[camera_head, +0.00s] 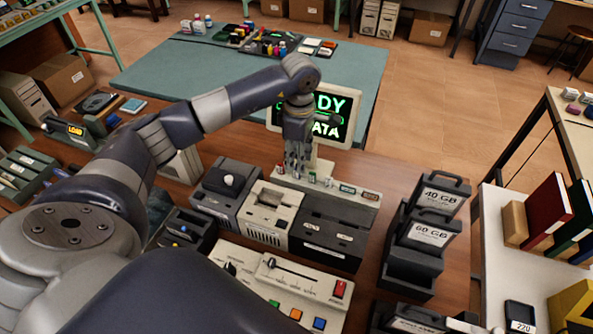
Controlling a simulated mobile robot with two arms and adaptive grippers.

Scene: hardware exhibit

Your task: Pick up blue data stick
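My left gripper (296,172) points down over the left end of a pale rack (322,190) in front of the monitor. Its fingers are small and dark here, and I cannot tell whether they are open or shut, or whether they hold anything. Several small sticks stand in a row along the rack, but I cannot make out for certain which is the blue data stick. The gripper may hide part of that row. My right gripper is not in view.
A monitor (341,110) with green text stands just behind the gripper. Grey and beige drive units (269,213) and a control panel (290,281) fill the space in front of the rack. Dark cartridges labelled 40 GB (439,197) and 60 GB (429,236) stand to the right.

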